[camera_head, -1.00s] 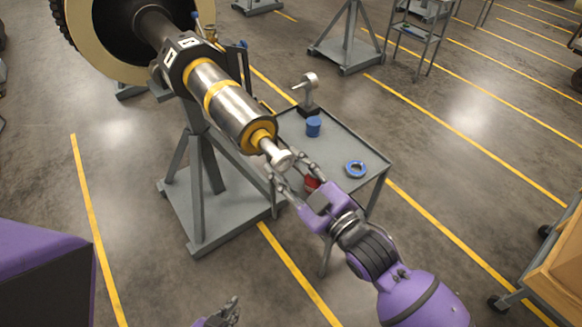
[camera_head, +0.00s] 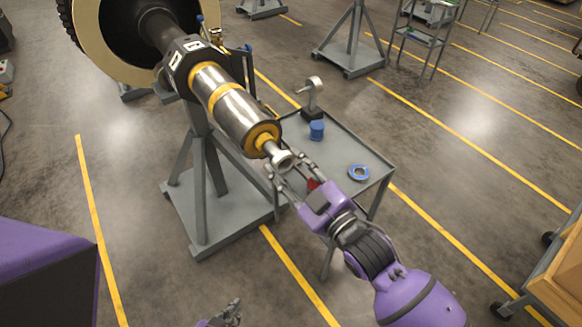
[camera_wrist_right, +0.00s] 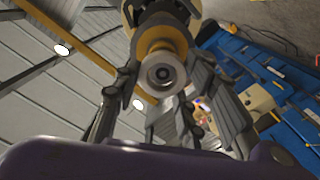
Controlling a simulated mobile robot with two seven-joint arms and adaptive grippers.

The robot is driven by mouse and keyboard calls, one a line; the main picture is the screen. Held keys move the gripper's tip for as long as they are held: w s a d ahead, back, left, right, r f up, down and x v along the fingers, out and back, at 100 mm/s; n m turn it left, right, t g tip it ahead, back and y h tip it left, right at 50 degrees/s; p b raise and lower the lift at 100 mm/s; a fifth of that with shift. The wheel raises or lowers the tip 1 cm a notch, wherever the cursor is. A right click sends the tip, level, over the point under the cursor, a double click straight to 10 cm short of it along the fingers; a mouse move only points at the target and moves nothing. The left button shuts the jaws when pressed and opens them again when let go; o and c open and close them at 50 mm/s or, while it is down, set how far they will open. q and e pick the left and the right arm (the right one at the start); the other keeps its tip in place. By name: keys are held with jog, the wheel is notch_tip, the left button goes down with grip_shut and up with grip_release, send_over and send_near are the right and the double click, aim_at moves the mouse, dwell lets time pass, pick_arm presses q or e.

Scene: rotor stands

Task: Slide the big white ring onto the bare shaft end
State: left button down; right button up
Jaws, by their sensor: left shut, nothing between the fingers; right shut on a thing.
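The big white ring (camera_head: 284,160) is at the tip of the bare shaft end (camera_head: 270,148), which sticks out past the yellow collar of the rotor. My right gripper (camera_head: 282,172) is shut on the ring, its fingers reaching up to it from the lower right. In the right wrist view the pale ring (camera_wrist_right: 162,74) faces me, in line with the shaft and yellow collar behind it. I cannot tell how far the shaft reaches into the ring. My left gripper (camera_head: 229,313) is low at the bottom edge, shut and empty, away from the rotor.
A grey cart (camera_head: 352,143) stands right of the rotor, carrying a blue cylinder (camera_head: 316,131), a blue ring (camera_head: 358,173) and a grey instrument (camera_head: 313,96). A red item (camera_head: 313,184) shows behind my right gripper. The grey rotor stand (camera_head: 203,190) is to the left.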

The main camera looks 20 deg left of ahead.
aim_at(283, 161)
jog(key=shift+w+a, duration=0.1)
dwell(0.3)
jog(key=shift+x, duration=1.4)
jog(key=shift+w+a, duration=0.2)
jog(key=shift+a, duration=0.1)
jog(key=shift+w+a, duration=0.4)
jog(key=shift+a, duration=0.15)
jog(key=o, duration=1.2)
jog(key=shift+c, duration=0.2)
jog(key=shift+o, duration=0.4)
jog(key=o, duration=0.4)
